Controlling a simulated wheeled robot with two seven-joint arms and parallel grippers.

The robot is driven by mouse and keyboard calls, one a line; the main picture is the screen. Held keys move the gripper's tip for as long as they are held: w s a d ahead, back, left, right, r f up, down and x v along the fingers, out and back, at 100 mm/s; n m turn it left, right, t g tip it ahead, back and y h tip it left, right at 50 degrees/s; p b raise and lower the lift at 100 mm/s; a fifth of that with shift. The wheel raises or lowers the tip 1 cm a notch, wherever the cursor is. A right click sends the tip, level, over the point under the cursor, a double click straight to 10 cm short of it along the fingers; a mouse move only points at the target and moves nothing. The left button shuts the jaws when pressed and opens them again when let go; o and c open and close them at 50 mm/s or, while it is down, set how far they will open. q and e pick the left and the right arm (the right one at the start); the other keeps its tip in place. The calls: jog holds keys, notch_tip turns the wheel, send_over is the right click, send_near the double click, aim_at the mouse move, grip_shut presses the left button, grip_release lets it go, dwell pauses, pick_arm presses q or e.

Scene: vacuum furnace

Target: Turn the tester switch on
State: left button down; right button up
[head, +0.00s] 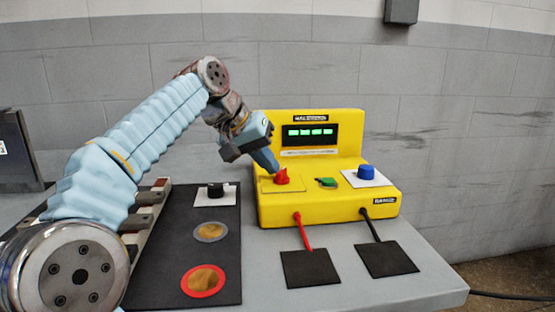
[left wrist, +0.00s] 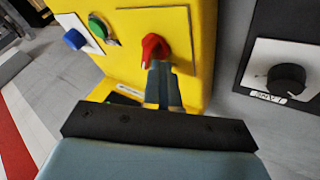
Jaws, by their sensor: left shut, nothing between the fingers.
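The yellow tester (head: 330,210) stands on the grey table with its display (head: 309,133) lit by green characters. Its red switch knob (head: 282,177) is on the left of the sloped front and also shows in the left wrist view (left wrist: 153,48). A green switch (head: 327,182) and a blue knob (head: 366,172) sit to its right. My left gripper (head: 274,167) is shut and empty, its fingertips at the red knob; they appear to touch it. In the left wrist view the fingertips (left wrist: 160,72) cover the knob's lower part. My right gripper is in neither view.
A black panel (head: 165,278) with a black knob (head: 215,191) and two round pads lies left of the tester. Red and black leads run from the tester to two black squares (head: 311,268) in front. The grey table (head: 420,287) is bare at its front right.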

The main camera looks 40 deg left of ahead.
pick_arm(q)
jog(key=shift+w+d, duration=0.25)
jog(key=shift+w, duration=0.1)
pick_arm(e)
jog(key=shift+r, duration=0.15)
pick_arm(q)
jog(key=shift+d, duration=0.1)
